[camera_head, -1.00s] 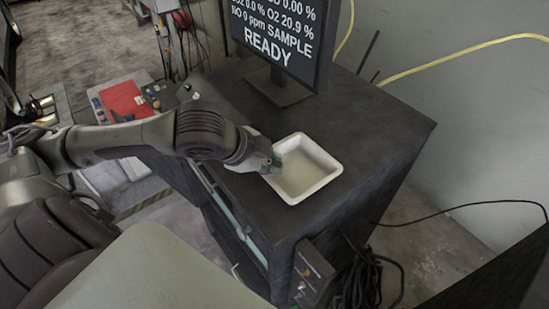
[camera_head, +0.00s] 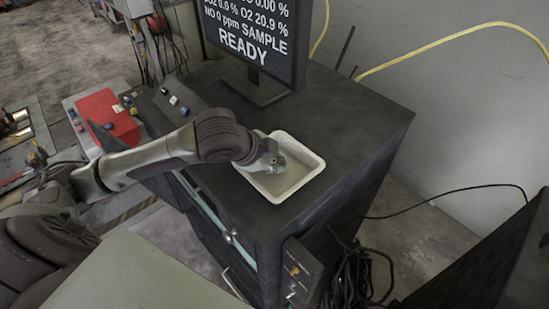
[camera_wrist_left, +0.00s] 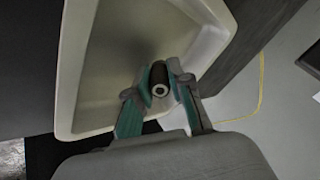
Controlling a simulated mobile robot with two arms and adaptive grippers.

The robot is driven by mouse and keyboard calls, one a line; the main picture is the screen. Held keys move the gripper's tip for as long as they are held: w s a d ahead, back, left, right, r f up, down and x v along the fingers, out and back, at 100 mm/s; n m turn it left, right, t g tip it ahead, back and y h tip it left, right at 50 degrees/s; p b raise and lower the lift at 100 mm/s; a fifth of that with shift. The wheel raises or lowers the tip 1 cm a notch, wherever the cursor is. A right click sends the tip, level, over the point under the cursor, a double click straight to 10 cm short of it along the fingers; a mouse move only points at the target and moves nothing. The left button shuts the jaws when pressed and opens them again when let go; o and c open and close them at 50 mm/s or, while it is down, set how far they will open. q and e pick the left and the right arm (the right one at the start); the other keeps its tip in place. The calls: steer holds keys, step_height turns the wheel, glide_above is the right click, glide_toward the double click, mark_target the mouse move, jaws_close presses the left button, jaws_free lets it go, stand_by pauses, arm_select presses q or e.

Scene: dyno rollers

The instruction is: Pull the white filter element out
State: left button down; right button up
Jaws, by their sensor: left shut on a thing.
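My left gripper (camera_head: 276,163) is over the left part of a white tray (camera_head: 312,178) on the dark cabinet. In the left wrist view its two fingers (camera_wrist_left: 158,87) are shut on a short dark cylinder (camera_wrist_left: 159,72), one finger on each side. The near end of the cylinder shows a pale ring around a dark hole. I cannot tell whether this ring is the end of the white filter element; no other part of a white element shows. The cylinder appears inside the tray's outline; its height above the floor is unclear. My right gripper is out of view.
A monitor (camera_head: 262,35) stands on the cabinet (camera_head: 365,115) behind the tray. A red box (camera_head: 108,113) is at the left. Yellow (camera_head: 440,45) and black cables run at the right. The cabinet top right of the tray is clear.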

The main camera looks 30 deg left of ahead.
arm_select(q)
steer(key=shift+f, duration=0.1)
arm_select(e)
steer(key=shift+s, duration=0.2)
arm_select(q)
steer(key=c, duration=1)
jaws_free()
steer(key=v, duration=0.7)
steer(key=shift+s+a+r, duration=0.1)
steer(key=shift+s+r, duration=0.1)
steer(key=shift+r, duration=0.05)
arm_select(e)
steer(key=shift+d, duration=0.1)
